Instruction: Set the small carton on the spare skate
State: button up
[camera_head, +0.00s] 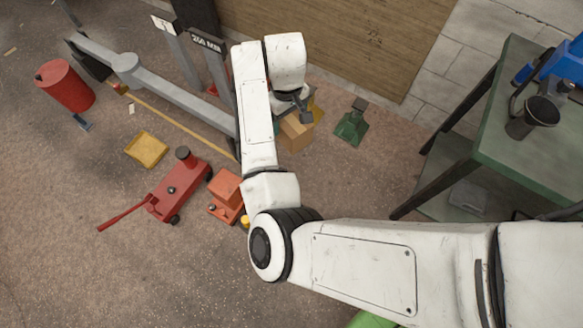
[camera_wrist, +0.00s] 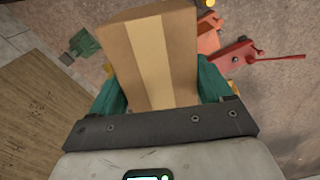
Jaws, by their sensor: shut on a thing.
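The small carton (camera_head: 297,132) is a brown box. In the wrist view the carton (camera_wrist: 155,55) has a paler tape strip along its middle and sits between the teal fingers of my gripper (camera_wrist: 160,88). In the head view my gripper (camera_head: 290,108) is partly hidden by my own arm, above the floor near the wooden panel. I cannot tell for sure which thing is the spare skate. An orange unit with yellow parts (camera_head: 226,190) stands left of my arm, and its edge shows in the wrist view (camera_wrist: 208,38).
A red floor jack (camera_head: 172,188) and a yellow tray (camera_head: 147,149) lie to the left. A red drum (camera_head: 65,85) and a long grey beam (camera_head: 165,87) are farther back. A green stand (camera_head: 352,128) is right of the carton. A green bench (camera_head: 530,135) stands right.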

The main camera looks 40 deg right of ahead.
jog(key=shift+n, duration=0.4)
jog(key=f+b, duration=0.2)
jog(key=d+f+b, duration=0.1)
jog(key=f+b, duration=0.1)
jog(key=d+f+b, duration=0.1)
jog(key=f+b, duration=0.1)
jog(key=shift+w+d+f, duration=0.15)
jog(key=shift+f, duration=0.05)
jog(key=s+a+f+n+b, duration=0.2)
jog(key=s+a+f+b, duration=0.5)
jog(key=s+f, duration=0.55)
jog(key=s+a+f+n+b, duration=0.1)
jog(key=s+a+f+b, duration=0.8)
jog(key=f, duration=0.6)
jog(key=shift+w+d+f+b, duration=0.9)
jog(key=shift+w+f+b, duration=0.15)
jog(key=shift+w+f, duration=1)
jog(key=shift+w+d+f+b, duration=1)
jog(key=shift+w+f, duration=0.8)
jog(key=shift+f, duration=0.4)
jog(key=shift+w+d+f+b, duration=0.8)
jog(key=shift+w+f+b, duration=0.3)
jog(key=shift+w+f, duration=0.95)
jog(key=shift+s+f, duration=0.15)
jog(key=shift+f, duration=0.1)
